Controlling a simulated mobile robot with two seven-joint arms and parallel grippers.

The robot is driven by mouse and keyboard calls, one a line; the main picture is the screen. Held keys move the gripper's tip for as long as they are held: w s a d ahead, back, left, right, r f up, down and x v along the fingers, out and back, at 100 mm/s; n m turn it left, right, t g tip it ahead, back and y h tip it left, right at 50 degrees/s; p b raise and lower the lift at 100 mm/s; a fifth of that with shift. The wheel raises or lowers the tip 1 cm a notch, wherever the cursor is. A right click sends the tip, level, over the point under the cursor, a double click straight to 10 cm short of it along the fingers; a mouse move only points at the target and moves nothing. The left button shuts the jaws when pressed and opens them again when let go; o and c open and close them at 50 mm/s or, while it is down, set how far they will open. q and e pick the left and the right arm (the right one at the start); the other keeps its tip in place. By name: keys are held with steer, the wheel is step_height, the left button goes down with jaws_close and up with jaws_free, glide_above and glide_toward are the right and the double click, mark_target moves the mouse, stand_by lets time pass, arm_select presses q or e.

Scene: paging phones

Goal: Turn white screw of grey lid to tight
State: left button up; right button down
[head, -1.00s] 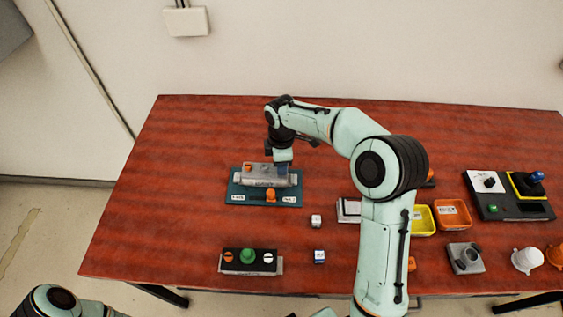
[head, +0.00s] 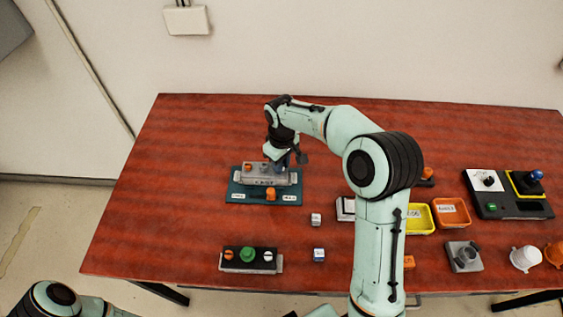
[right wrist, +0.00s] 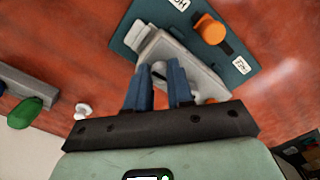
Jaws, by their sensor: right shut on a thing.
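The grey lid (head: 265,181) lies on a teal board (head: 235,197) at the left of the table; it also shows in the right wrist view (right wrist: 193,62). An orange screw (head: 248,167) sits at the lid's left end. My right gripper (right wrist: 160,75) is over the lid's other end, its blue fingers shut on the white screw (right wrist: 159,69), which looks greyish between them. In the head view my right gripper (head: 283,164) largely hides that screw. How tight the screw is cannot be told. My left gripper is out of view.
An orange knob (head: 271,194) stands on the board in front of the lid, between white labels. A black box with a green knob (head: 248,254) is nearer. Small cubes, yellow and orange trays (head: 453,213) and a joystick panel (head: 510,205) lie to the right.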

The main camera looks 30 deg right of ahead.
steer(key=shift+m, duration=0.5)
steer(key=c, duration=1)
jaws_free()
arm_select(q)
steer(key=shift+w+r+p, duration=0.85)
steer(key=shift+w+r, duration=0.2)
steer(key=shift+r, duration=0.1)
arm_select(e)
step_height(320, 180, up, 13)
steer(key=shift+r, duration=0.2)
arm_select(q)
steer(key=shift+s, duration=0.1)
arm_select(e)
steer(key=shift+f, duration=0.1)
